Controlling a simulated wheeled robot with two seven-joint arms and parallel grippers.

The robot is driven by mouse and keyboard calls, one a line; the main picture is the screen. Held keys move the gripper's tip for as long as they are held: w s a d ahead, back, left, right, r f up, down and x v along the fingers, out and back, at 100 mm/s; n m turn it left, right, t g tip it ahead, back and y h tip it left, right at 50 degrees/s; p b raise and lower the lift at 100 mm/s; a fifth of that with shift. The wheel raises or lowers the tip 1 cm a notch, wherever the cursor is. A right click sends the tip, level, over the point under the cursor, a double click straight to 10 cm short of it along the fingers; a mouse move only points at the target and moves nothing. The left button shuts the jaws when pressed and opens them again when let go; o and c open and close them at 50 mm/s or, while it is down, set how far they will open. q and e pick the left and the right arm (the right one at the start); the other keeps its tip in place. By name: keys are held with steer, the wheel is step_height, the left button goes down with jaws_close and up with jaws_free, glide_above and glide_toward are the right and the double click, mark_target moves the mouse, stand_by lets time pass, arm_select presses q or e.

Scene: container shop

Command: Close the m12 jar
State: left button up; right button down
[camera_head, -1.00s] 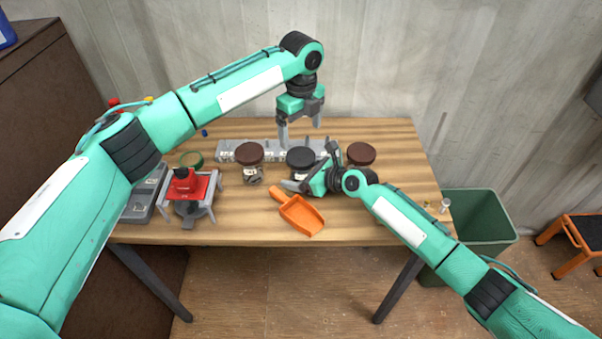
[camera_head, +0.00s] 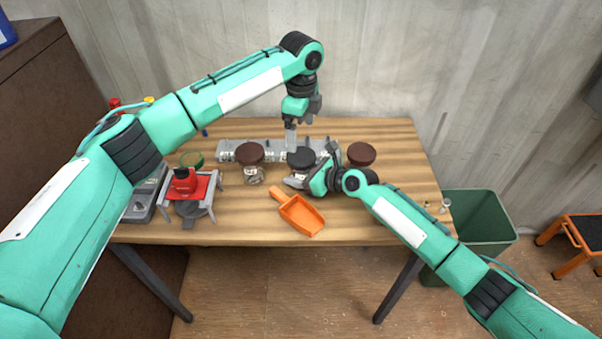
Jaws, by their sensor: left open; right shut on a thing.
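Three jars stand in a row on the table; their labels are too small to read as m12. The middle jar (camera_head: 299,176) has a black lid (camera_head: 301,158) on top; whether it is seated or loose I cannot tell. My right gripper (camera_head: 296,182) is shut on this jar's body from the front right and hides much of it. My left gripper (camera_head: 291,149) points down just above and behind the black lid, open, seen nearly edge-on. Contact with the lid cannot be told. The left jar (camera_head: 253,175) and right jar (camera_head: 361,154) have brown lids.
A grey rail of bins (camera_head: 229,148) runs behind the jars. An orange scoop (camera_head: 301,214) lies in front. A red device on a grey stand (camera_head: 187,185) and a grey scale (camera_head: 142,203) are at left. A green bin (camera_head: 482,215) stands right of the table.

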mark_target(301, 156)
arm_select(q)
steer(key=n, duration=2.2)
steer(key=shift+f, duration=4.05)
